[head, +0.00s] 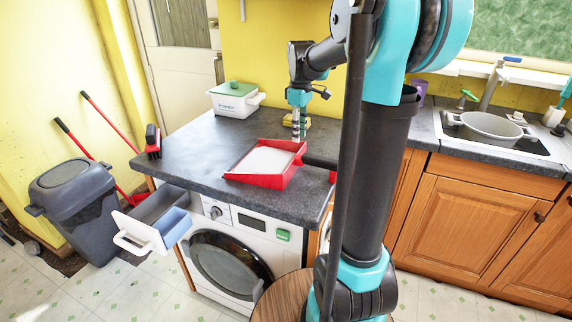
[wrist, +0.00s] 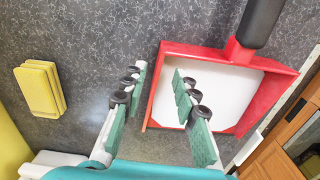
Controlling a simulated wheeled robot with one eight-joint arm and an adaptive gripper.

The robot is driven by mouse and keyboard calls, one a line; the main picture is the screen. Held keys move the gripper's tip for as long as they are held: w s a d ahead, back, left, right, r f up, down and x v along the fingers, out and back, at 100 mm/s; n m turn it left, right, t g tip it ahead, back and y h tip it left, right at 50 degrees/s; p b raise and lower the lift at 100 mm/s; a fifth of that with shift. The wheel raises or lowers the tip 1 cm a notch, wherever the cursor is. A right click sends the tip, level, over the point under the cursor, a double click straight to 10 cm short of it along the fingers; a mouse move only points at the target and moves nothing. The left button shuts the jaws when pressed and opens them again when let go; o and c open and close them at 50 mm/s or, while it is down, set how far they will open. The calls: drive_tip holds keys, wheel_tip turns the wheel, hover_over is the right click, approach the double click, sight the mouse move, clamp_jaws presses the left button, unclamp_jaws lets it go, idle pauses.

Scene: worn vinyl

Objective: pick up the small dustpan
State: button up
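The small dustpan (head: 265,163) is red with a white inside and a black handle (head: 319,161). It lies flat on the dark countertop (head: 205,150), handle pointing right. In the wrist view the dustpan (wrist: 220,92) fills the right half, with its handle (wrist: 262,22) at the top right. My gripper (head: 297,136) is at the dustpan's far edge. In the wrist view its two fingers (wrist: 158,80) are apart, one on each side of the dustpan's left red wall in the picture. Nothing is gripped. I cannot tell whether the fingers touch the pan.
Yellow sponges (head: 300,120) lie just behind my gripper and also show in the wrist view (wrist: 40,88). A white box with green lid (head: 236,98) stands at the back. An open drawer (head: 152,222) juts out below.

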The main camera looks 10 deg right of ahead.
sight(286, 160)
drive_tip(key=f, duration=0.4)
drive_tip(key=shift+d+f, duration=0.1)
drive_tip(key=shift+d, duration=0.1)
drive_tip(key=shift+s, duration=0.1)
drive_tip(key=shift+c, duration=0.3)
clamp_jaws()
